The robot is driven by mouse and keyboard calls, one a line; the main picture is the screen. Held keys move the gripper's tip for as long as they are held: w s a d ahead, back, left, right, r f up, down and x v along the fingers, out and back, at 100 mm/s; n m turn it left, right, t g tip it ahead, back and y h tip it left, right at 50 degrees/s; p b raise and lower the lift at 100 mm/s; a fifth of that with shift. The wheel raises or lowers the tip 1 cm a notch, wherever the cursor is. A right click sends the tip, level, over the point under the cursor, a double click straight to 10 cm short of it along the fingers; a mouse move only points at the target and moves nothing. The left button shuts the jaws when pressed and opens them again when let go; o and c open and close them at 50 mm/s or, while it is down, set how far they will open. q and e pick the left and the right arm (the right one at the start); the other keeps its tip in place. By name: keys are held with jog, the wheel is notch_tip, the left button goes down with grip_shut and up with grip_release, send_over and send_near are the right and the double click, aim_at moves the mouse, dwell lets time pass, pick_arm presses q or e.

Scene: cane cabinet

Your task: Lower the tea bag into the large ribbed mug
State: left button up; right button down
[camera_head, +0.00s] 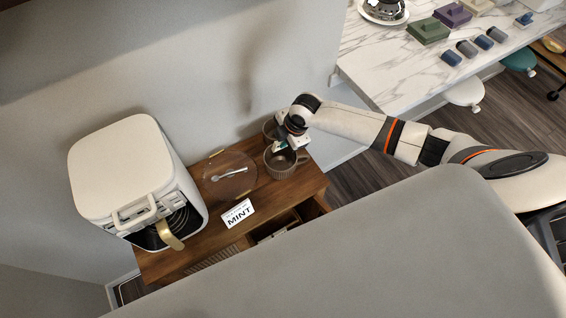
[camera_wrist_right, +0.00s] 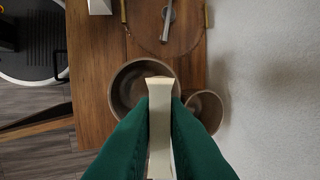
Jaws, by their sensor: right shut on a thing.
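My right gripper (camera_head: 284,147) is shut on a pale tea bag (camera_wrist_right: 160,125), which shows between the green fingers (camera_wrist_right: 160,108) in the right wrist view. The tea bag's far end overlaps the opening of the large ribbed mug (camera_wrist_right: 128,92). In the head view the gripper is right above this grey-brown mug (camera_head: 283,168), close to its rim. I cannot tell whether the tea bag is below the rim. The mug stands upright, its inside partly hidden by the fingers and bag. My left gripper is not in view.
A smaller mug (camera_wrist_right: 207,106) stands beside the large one, near the wall. A round tray (camera_head: 215,186) with a spoon (camera_head: 230,174) and a MINT card (camera_head: 238,213) are left on the wooden cabinet (camera_head: 310,182). A white air fryer (camera_head: 120,170) fills the cabinet's left end.

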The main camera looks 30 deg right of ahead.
jog(key=shift+f, duration=0.15)
jog(key=b, duration=0.6)
send_over(284, 161)
jog(key=s+a, duration=0.2)
jog(key=s, duration=0.1)
notch_tip(284, 161, down, 8)
jog(key=shift+s+r, duration=0.2)
jog(key=shift+r, duration=0.05)
jog(key=shift+f+b, duration=1.7)
jog(key=shift+f, duration=0.75)
dwell(1.3)
jog(key=c, duration=1.4)
grip_release()
jog(key=shift+o, duration=0.2)
jog(key=shift+r, duration=0.1)
